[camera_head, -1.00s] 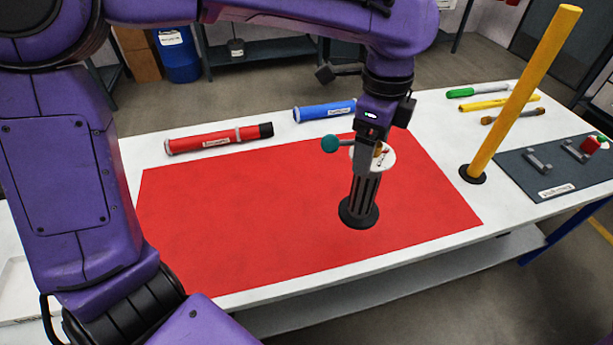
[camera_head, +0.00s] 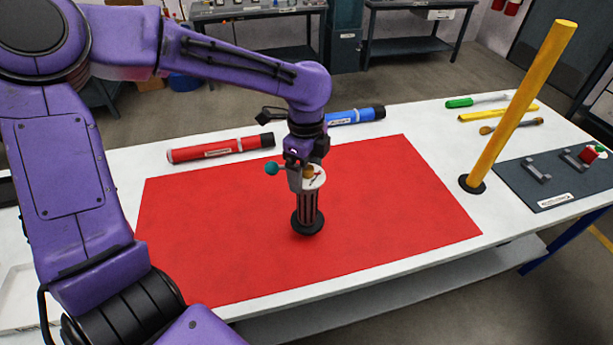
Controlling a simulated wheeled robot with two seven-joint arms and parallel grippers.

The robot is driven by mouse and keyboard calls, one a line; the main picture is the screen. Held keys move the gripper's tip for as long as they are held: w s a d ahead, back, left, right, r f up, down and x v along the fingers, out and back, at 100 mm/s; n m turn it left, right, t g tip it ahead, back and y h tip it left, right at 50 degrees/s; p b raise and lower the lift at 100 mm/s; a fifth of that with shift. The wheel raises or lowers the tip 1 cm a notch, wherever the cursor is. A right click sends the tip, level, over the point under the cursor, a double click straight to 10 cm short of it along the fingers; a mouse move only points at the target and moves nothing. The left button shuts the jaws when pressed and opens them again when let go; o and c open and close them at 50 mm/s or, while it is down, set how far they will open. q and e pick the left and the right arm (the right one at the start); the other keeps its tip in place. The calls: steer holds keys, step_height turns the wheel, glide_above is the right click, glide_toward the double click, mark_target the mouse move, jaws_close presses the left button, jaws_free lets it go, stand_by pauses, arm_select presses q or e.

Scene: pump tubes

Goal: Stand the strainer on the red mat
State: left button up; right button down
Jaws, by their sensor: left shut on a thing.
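The strainer (camera_head: 309,207) has a dark ribbed body, a round black base and a pale top with a teal knob at its left. It is upright over the middle of the red mat (camera_head: 220,240). Its base is at or very close to the mat; I cannot tell for sure whether it touches. My left gripper (camera_head: 304,178) comes down from above and is shut on the upper part of the strainer, hiding some of the top. My right gripper is not in view.
Behind the mat lie a red tube (camera_head: 220,148) and a blue tube (camera_head: 355,116). At the right, a tall yellow post (camera_head: 520,105) stands near a dark fixture board (camera_head: 555,180). Several hand tools, including a green-handled one (camera_head: 462,102), lie at the back right. The mat is otherwise clear.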

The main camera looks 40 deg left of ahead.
mark_target(306, 179)
arm_select(q)
steer(key=shift+f, duration=1.5)
steer(key=o, duration=1.7)
steer(key=shift+o, duration=0.2)
step_height(306, 179, up, 12)
steer(key=shift+r+p, duration=0.2)
steer(key=shift+p, duration=0.15)
